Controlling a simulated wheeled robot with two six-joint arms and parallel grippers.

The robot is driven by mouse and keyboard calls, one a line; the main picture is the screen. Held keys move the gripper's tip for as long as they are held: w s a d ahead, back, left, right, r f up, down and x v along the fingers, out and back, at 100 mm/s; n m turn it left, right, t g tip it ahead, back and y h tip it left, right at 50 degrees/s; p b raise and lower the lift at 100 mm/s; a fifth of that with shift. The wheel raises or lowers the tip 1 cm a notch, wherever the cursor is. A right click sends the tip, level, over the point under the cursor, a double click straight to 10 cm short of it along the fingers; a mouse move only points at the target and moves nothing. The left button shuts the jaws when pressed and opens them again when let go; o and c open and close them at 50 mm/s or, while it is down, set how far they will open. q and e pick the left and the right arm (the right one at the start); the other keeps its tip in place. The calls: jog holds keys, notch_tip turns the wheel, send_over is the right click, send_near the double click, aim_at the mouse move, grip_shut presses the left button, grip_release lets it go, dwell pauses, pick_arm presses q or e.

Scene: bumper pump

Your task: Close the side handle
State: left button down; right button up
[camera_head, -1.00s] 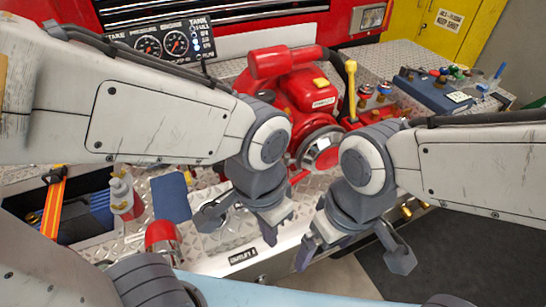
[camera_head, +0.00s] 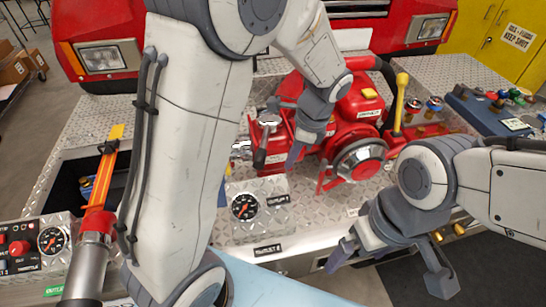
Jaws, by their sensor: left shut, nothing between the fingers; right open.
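The red pump (camera_head: 352,125) stands on the diamond-plate deck. My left gripper (camera_head: 293,158) is shut and empty, pointing down just right of this handle, in front of the pump's left side. Part of the gripper overlaps the handle area, and I cannot tell whether they touch. My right gripper (camera_head: 388,260) is open and empty, low in front of the deck's right part, away from the pump.
A yellow-knobbed lever (camera_head: 400,98) rises at the pump's right. A pressure gauge (camera_head: 244,207) is on the panel below the handle. A blue box (camera_head: 482,108) with coloured caps sits at right. My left arm hides much of the left deck.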

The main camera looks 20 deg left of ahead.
pick_arm(q)
jog(key=a, duration=0.1)
jog(key=a+f+p, duration=0.1)
jog(key=a, duration=0.1)
jog(key=s+a+p, duration=0.1)
jog(key=shift+a+f, duration=0.2)
dwell(0.3)
